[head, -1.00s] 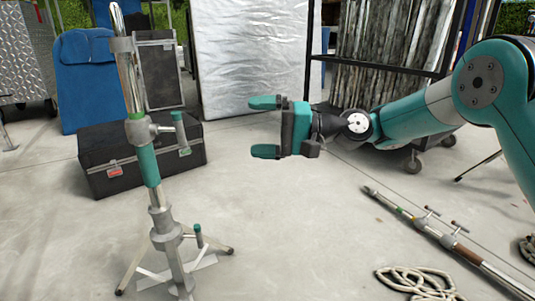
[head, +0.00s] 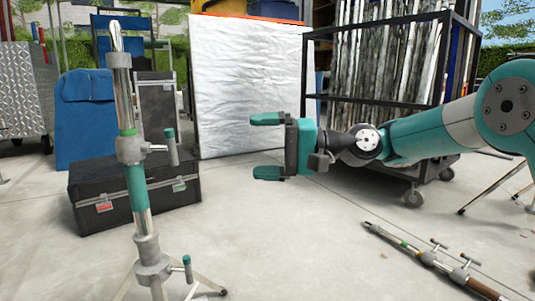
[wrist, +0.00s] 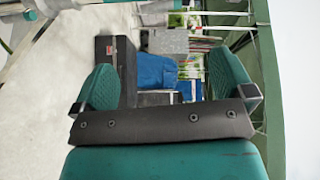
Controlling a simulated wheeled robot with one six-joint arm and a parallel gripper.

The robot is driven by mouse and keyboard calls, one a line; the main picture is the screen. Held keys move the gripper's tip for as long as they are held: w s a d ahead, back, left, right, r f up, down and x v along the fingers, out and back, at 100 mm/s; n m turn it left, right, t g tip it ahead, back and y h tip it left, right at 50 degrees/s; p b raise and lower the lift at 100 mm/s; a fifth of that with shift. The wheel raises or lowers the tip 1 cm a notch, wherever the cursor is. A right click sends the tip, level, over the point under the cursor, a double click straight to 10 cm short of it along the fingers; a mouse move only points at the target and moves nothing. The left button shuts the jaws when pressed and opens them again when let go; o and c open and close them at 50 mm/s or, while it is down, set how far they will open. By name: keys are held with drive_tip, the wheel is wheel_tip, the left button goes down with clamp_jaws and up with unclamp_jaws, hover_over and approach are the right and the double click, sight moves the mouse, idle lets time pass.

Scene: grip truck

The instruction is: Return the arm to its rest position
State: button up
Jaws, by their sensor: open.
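My gripper (head: 268,147) is open and empty in the head view, its two teal fingers spread one above the other and pointing left. My teal and grey arm reaches in from the right edge and holds it in the air. The gripper also shows in the wrist view (wrist: 165,95), with nothing between its fingers. It is right of the upright light stand and apart from it in the picture.
The chrome and teal stand (head: 135,180) rises at the left on splayed legs. Behind it sit a black case (head: 120,205) and a blue bag (head: 85,130). A wheeled rack (head: 375,100) stands behind my arm. A second stand (head: 430,260) lies on the floor. The middle floor is clear.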

drive_tip(key=s+d+r+n+t+h+p, duration=0.1)
drive_tip(key=s+d+r+n+h+p, duration=0.3)
drive_tip(key=s+r+p, duration=0.7)
drive_tip(key=s+d+r+n+h+p, duration=0.1)
drive_tip(key=s+d+r+h+p, duration=0.2)
drive_tip(key=s+d+h+p, duration=0.35)
drive_tip(key=s+d+r+h+p, duration=0.3)
drive_tip(key=s+d+p, duration=0.5)
drive_tip(key=s+p, duration=0.35)
wheel_tip(320, 180, up, 35)
drive_tip(key=w+p, duration=0.1)
drive_tip(key=p, duration=3.4)
drive_tip(key=shift+r, duration=0.15)
